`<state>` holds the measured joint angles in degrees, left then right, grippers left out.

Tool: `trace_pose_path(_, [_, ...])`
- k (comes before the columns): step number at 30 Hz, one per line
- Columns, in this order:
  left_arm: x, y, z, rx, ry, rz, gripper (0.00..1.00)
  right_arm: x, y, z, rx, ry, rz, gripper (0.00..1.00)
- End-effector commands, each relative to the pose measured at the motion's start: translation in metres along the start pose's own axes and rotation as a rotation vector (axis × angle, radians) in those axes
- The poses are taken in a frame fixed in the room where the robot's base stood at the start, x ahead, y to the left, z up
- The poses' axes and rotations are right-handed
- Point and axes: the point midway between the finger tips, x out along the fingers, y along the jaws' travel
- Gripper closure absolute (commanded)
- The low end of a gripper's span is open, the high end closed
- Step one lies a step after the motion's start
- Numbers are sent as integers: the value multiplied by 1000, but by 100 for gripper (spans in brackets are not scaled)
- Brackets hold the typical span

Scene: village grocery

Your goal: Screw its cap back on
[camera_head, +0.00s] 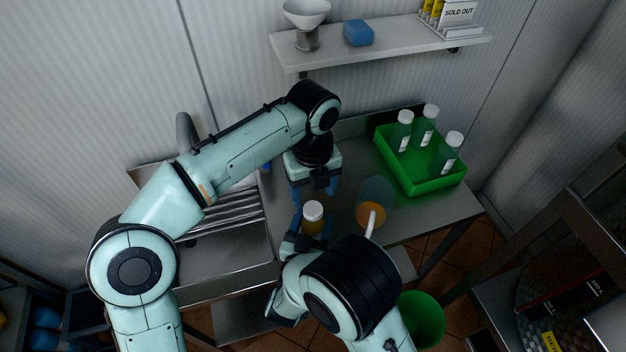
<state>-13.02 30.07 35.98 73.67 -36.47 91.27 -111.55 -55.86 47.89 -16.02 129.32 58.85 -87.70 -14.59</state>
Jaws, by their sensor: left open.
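A bottle with amber contents (313,227) stands upright at the front of the steel counter. A white cap (313,210) sits on its mouth; I cannot tell how tightly. My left gripper (315,194) points down just behind and above the cap in the picture, open and empty, with its blue fingers apart. My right gripper (308,240) comes in low from the front, with its blue fingers on either side of the bottle. It looks shut on the bottle, but my own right wrist hides part of the grip and the bottle's base.
A clear vessel with orange contents and a pale handle-like piece (376,193) stands right of the bottle. A green crate (430,185) behind it holds three white-capped bottles. A sink with a ribbed drainer (232,215) is left. A shelf (385,48) hangs above.

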Motion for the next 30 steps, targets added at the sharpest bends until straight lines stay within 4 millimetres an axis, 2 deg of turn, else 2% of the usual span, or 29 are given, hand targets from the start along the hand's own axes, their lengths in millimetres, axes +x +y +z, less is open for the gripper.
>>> trace_pose_path(21, [-16, -1, 1, -1589, -2, -1, 33, 0, 0, 1, -1, -2, 0, 100])
trace_pose_path(27, [-20, -1, 1, -1987, -1, -2, 33, 0, 0, 1, -1, -2, 0, 100])
trace_pose_path(30, [-21, -1, 1, -2132, -1, -2, 33, 0, 0, 1, -1, -2, 0, 100])
